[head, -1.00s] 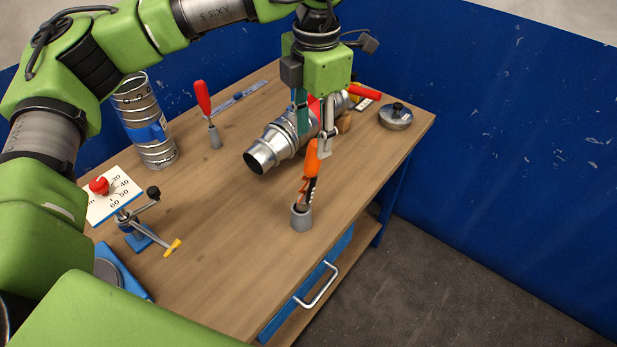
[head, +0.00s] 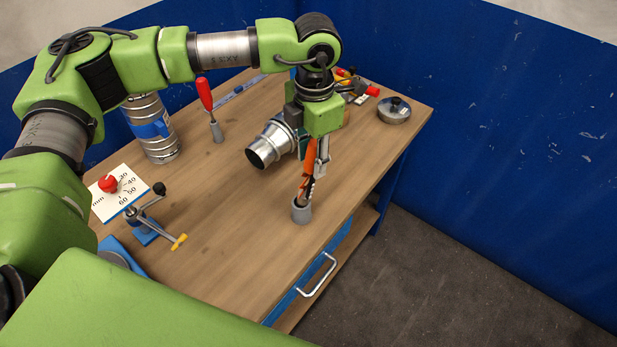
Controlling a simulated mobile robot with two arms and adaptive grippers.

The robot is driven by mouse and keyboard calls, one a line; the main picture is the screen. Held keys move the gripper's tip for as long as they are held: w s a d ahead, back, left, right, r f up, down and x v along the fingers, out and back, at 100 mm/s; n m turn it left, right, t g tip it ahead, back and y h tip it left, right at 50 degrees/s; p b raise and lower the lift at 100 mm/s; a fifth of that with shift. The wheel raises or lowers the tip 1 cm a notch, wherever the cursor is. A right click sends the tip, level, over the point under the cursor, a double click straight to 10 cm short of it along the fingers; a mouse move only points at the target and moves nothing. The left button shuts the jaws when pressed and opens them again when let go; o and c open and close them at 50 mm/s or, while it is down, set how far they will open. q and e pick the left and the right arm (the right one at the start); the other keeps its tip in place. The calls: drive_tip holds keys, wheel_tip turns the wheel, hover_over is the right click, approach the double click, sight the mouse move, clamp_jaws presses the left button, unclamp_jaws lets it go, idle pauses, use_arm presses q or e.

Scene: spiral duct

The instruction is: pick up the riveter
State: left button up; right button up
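An orange-handled tool (head: 307,181), which I take to be the riveter, stands upright in a small grey cup holder (head: 301,213) near the table's front right edge. My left gripper (head: 313,163) points down at the tool's upper part, with one finger to the right of the orange handle. The other finger is mostly hidden behind the handle and gripper body, so I cannot tell whether the fingers touch it. The tool's lower end is inside the holder. My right gripper is not in view.
A silver duct piece (head: 268,146) lies just left of the gripper. A red-handled tool (head: 205,95) stands in another holder. A ringed metal cylinder (head: 152,130), a clamp (head: 149,220) and a round tin (head: 394,111) are on the wooden table (head: 235,225). The table's middle is clear.

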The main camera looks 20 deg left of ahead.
use_arm(q)
drive_tip(key=c, duration=0.6)
drive_tip(key=shift+r, duration=0.1)
clamp_jaws()
